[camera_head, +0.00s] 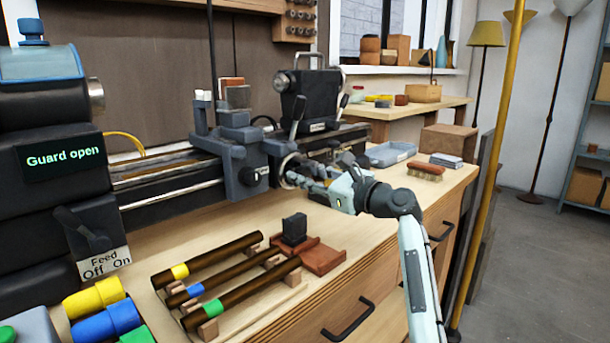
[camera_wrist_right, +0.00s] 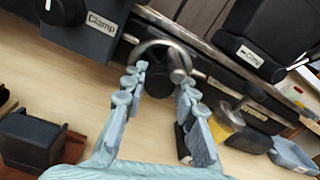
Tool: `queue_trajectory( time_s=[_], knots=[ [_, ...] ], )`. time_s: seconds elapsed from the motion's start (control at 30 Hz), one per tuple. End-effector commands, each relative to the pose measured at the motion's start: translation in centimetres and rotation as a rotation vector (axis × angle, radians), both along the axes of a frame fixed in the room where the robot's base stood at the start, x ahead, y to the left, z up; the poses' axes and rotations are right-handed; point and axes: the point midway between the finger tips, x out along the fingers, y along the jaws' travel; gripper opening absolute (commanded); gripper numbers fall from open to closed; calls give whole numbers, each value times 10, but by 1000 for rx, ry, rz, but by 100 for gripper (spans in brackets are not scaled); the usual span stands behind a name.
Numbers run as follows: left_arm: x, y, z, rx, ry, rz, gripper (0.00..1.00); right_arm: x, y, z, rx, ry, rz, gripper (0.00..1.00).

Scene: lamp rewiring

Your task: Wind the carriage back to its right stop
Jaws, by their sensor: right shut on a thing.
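The grey carriage (camera_head: 232,145) sits on the lathe bed rails (camera_head: 160,185), left of the black tailstock (camera_head: 312,95). My right gripper (camera_head: 293,178) reaches in from the right, at the round metal handwheel on the front of the machine. In the right wrist view the handwheel (camera_wrist_right: 150,48) and its knob (camera_wrist_right: 178,66) lie between the fingertips of my right gripper (camera_wrist_right: 161,76), which is shut on the wheel. A dark block marked Clamp (camera_wrist_right: 82,22) is left of the wheel. I cannot make out the right stop. My left gripper is out of view.
A screen reads "Guard open" (camera_head: 63,154); a feed lever (camera_head: 82,230) is below it. Three dark rods (camera_head: 225,280) with coloured bands lie on wooden rests in front. A brush (camera_head: 425,171) and a blue-grey tray (camera_head: 390,153) are right of my gripper.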

Motion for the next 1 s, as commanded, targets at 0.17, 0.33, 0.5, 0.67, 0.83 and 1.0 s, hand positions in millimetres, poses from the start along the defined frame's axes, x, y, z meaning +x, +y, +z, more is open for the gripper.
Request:
queue_trajectory(
  time_s=[0.17, 0.33, 0.5, 0.67, 0.83, 1.0],
  knots=[
    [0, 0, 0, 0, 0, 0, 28, 0, 0, -1, 8, 10, 1, 0],
    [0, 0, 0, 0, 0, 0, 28, 0, 0, -1, 8, 10, 1, 0],
    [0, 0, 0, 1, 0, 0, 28, 0, 0, 0, 8, 10, 1, 31],
    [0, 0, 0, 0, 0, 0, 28, 0, 0, 0, 8, 9, 1, 49],
    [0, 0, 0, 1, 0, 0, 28, 0, 0, 0, 8, 8, 0, 49],
    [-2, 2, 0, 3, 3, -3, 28, -2, -3, -1, 8, 9, 0, 49]
  ],
)
